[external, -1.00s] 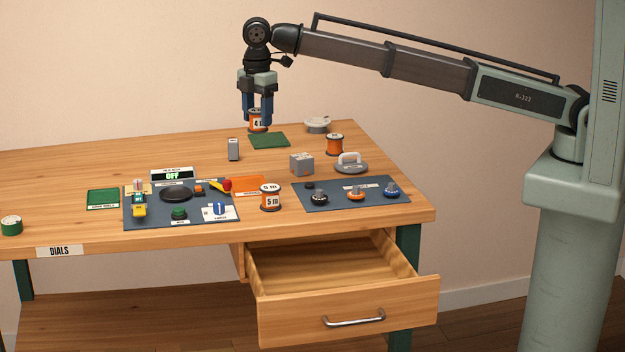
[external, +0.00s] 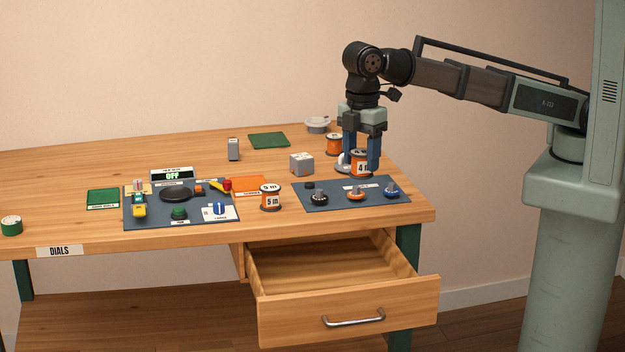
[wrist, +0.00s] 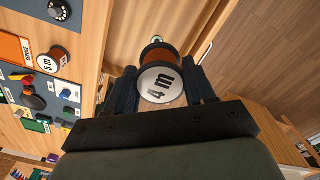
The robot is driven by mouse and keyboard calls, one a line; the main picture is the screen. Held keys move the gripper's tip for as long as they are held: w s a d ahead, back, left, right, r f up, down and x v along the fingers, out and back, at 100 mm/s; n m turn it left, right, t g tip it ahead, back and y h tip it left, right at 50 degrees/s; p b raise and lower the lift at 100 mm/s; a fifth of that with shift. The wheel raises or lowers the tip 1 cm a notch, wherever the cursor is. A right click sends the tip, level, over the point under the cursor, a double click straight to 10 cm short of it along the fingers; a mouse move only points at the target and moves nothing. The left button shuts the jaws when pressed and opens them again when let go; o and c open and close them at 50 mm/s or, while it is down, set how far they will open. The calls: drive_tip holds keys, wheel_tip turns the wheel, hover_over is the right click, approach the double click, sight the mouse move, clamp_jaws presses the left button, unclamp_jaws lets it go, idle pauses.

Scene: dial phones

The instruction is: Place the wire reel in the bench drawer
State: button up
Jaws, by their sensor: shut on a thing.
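My gripper (external: 361,158) is shut on an orange wire reel marked "4 m" (external: 361,163) and holds it above the right part of the bench, near the blue-grey dial mat. In the wrist view the held reel (wrist: 160,84) sits between the two fingers, its white label facing the camera. The bench drawer (external: 347,312) is pulled open below the bench's front edge, and its visible inside is empty. A "5 m" reel (external: 270,198) stands on the bench near the front. Another orange reel (external: 334,145) stands behind my gripper, partly hidden.
A dial mat (external: 330,203) with several knobs lies at the right front. A grey box (external: 301,164) stands left of my gripper. A second mat (external: 150,218) with devices lies further left. A green pad (external: 269,140) at the back is bare.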

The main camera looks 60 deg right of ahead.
drive_tip(key=s+f, duration=0.1)
drive_tip(key=s, duration=0.3)
drive_tip(key=shift+a+f, duration=0.15)
drive_tip(key=shift+f, duration=13.45)
drive_tip(key=o, duration=0.6)
drive_tip(key=shift+f, duration=0.15)
drive_tip(key=o, duration=0.5)
wheel_tip(320, 180, up, 12)
drive_tip(key=shift+r, duration=0.2)
